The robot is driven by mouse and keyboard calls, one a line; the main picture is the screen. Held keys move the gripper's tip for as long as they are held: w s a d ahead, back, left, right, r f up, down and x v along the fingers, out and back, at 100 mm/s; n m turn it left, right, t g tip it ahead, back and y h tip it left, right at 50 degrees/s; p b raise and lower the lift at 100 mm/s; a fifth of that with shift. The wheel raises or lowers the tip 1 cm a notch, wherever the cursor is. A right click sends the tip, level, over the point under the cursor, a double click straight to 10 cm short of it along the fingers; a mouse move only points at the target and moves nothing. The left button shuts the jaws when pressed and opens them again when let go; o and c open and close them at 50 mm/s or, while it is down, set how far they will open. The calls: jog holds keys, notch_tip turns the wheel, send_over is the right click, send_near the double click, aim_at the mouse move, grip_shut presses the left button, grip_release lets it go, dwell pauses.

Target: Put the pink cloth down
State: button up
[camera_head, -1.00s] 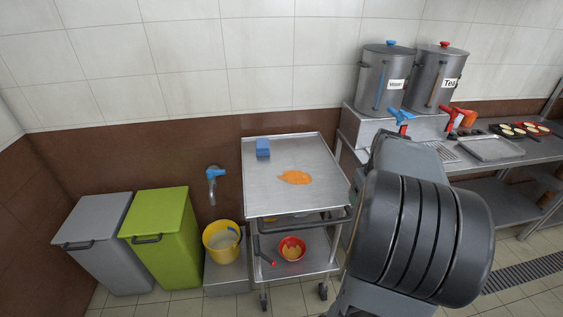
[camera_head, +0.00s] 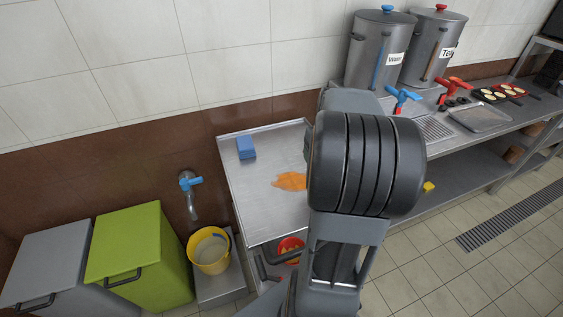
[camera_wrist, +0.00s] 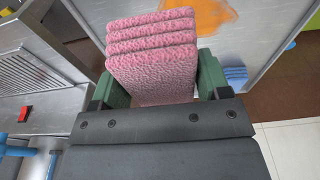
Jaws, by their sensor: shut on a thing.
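The pink cloth (camera_wrist: 152,60) is folded in several layers and shows in the wrist view. My gripper (camera_wrist: 160,85) is shut on it, with green fingers on its left and right sides. The cloth is held above or close to a steel cart top; the exact height I cannot tell. In the head view my own arm hides the gripper and the cloth. The steel cart (camera_head: 242,205) has an orange spill (camera_head: 290,181) on its top, which also shows beyond the cloth in the wrist view (camera_wrist: 215,14).
A blue sponge-like block (camera_head: 246,147) lies on the cart's far left part. A yellow bucket (camera_head: 209,252), a green bin (camera_head: 140,258) and a grey bin (camera_head: 48,268) stand to the left. Steel urns (camera_head: 379,50) and a counter (camera_head: 455,160) are to the right.

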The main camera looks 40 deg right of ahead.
jog(key=w+a+f+p, duration=0.1)
jog(key=w+a+f, duration=0.2)
jog(key=w, duration=0.4)
send_over(286, 171)
jog(key=s, duration=0.1)
jog(key=f, duration=0.4)
jog(key=shift+s+f, duration=0.2)
jog(key=shift+f, duration=0.1)
jog(key=f, duration=0.1)
jog(key=w+f, duration=0.1)
jog(key=f, duration=0.1)
jog(key=shift+a+f, duration=0.15)
jog(key=shift+f, duration=0.45)
jog(key=shift+s+f, duration=0.1)
jog(key=shift+f, duration=0.05)
jog(key=o, duration=0.8)
